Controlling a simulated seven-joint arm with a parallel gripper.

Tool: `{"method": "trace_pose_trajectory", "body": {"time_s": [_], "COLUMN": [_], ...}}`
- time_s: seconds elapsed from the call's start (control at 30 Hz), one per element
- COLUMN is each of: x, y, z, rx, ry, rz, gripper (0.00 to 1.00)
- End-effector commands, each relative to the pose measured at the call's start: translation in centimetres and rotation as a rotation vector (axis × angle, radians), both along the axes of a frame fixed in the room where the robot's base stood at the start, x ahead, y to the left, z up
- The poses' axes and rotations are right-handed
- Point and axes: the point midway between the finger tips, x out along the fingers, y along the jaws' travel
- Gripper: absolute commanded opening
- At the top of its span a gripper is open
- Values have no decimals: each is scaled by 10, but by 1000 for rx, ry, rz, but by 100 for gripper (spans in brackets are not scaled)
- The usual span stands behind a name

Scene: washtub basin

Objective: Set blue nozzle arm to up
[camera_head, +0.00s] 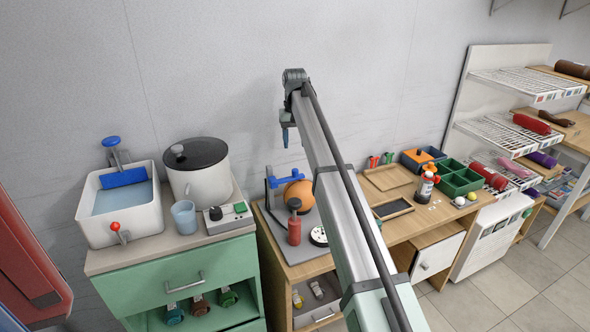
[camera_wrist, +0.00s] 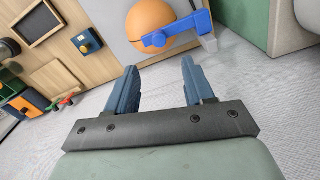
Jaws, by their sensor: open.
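A flat blue nozzle arm (camera_head: 124,177) on a grey upright lies across the back of the white washtub basin (camera_head: 141,226) at the left. It looks lowered, slightly tilted, just above the pale blue water. A round blue knob (camera_head: 111,141) tops the upright. My gripper (camera_head: 285,138) hangs in the air to the right of the basin, well apart from it, above and behind the orange ball. In the wrist view my gripper (camera_wrist: 157,65) has its two blue-grey fingers spread, with nothing between them. The basin is out of the wrist view.
A grey-white pot (camera_head: 200,183) with a black lid and a blue mug (camera_head: 184,217) stand beside the basin. A red-knobbed lever (camera_head: 115,228) is on its front. An orange ball (camera_head: 299,195) with a blue bar (camera_wrist: 176,35) stands on the wooden desk. The air above the basin is clear.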

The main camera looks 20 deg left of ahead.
Motion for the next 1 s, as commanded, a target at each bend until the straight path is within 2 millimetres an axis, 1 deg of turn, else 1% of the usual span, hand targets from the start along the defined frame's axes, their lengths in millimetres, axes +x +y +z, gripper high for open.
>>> {"method": "trace_pose_trajectory", "body": {"time_s": [0.03,0.3,0.53,0.7,0.8,1.0], "x": [-1,-1,0,0,0,1], "y": [-1,-1,-1,-1,-1,-1], "z": [-10,-57,-93,-108,-113,-116], "rx": [-1,0,0,1,1,1], "ry": [2,0,0,-1,-2,-2], "rz": [0,0,0,0,0,0], "gripper": [53,53,53,53,53,53]}}
